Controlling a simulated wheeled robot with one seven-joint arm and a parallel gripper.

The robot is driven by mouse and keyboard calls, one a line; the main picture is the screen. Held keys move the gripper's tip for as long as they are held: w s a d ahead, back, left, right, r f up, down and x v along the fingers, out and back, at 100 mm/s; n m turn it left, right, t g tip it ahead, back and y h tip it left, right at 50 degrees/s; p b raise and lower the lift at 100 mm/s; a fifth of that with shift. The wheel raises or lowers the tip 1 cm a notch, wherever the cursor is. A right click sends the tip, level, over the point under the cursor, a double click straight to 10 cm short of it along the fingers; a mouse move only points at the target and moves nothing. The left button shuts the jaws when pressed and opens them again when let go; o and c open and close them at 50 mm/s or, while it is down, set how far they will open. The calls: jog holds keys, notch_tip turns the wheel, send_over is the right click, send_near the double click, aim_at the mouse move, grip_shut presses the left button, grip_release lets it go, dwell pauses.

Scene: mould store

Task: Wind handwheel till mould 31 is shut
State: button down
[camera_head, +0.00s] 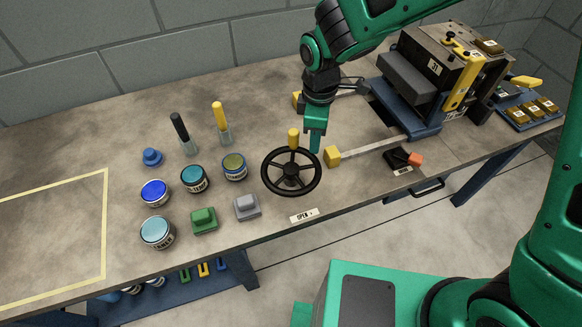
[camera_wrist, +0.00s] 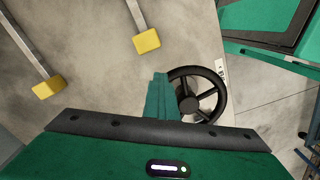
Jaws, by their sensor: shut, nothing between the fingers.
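The black handwheel (camera_head: 291,172) lies flat near the front edge of the bench, with a yellow knob (camera_head: 293,138) standing on the far part of its rim. My gripper (camera_head: 315,142) is shut and empty, pointing down just right of the knob, over the wheel's far right rim. In the wrist view the shut fingers (camera_wrist: 157,97) show beside the handwheel (camera_wrist: 196,95), and the knob is hidden there. I cannot tell whether the fingers touch the knob. Mould 31 (camera_head: 437,68) is a dark block on a blue base at the back right; whether its halves meet is unclear.
Yellow-ended rails (camera_head: 333,156) run from the mould's base. A label reading OPEN (camera_head: 304,215) lies before the wheel. Jars (camera_head: 194,178), a grey block (camera_head: 246,206) and a green block (camera_head: 204,220) stand left. Yellow tape marks clear room far left.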

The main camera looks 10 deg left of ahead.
jog(key=c, duration=1.4)
grip_release()
jog(key=shift+o, duration=0.2)
notch_tip(320, 180, up, 9)
